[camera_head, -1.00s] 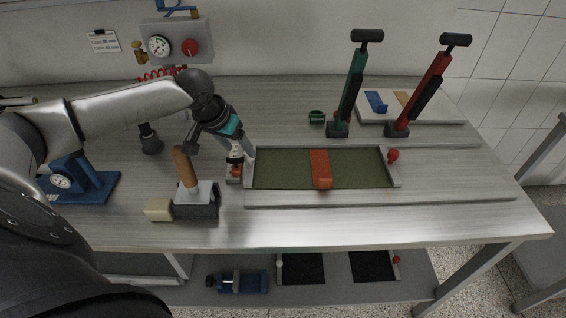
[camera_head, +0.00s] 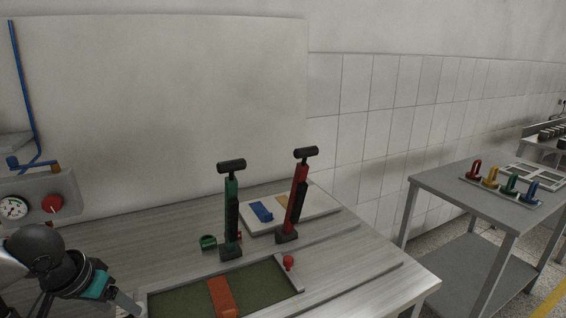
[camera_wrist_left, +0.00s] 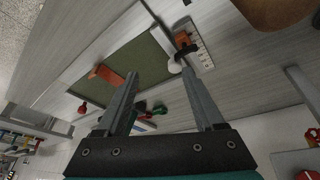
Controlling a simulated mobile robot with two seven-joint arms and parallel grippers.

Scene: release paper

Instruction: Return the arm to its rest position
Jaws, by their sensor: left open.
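My left arm enters the head view at the lower left, with its dark wrist joint and teal band showing. My left gripper (camera_wrist_left: 160,80) shows in the left wrist view with its two grey fingers apart and nothing between them. In the head view only part of the gripper shows near the bottom edge, left of the green mat, and its tips are hard to make out. The wrist view looks across the table at the green mat (camera_wrist_left: 108,58); the mat also shows in the head view (camera_head: 188,302). My right arm does not show.
An orange bar (camera_head: 222,297) lies across the mat. A green-handled tool (camera_head: 231,210) and a red-handled tool (camera_head: 297,198) stand behind it. A gauge panel (camera_head: 35,190) is at the left. A grey side table (camera_head: 450,190) stands apart at the right, with floor between.

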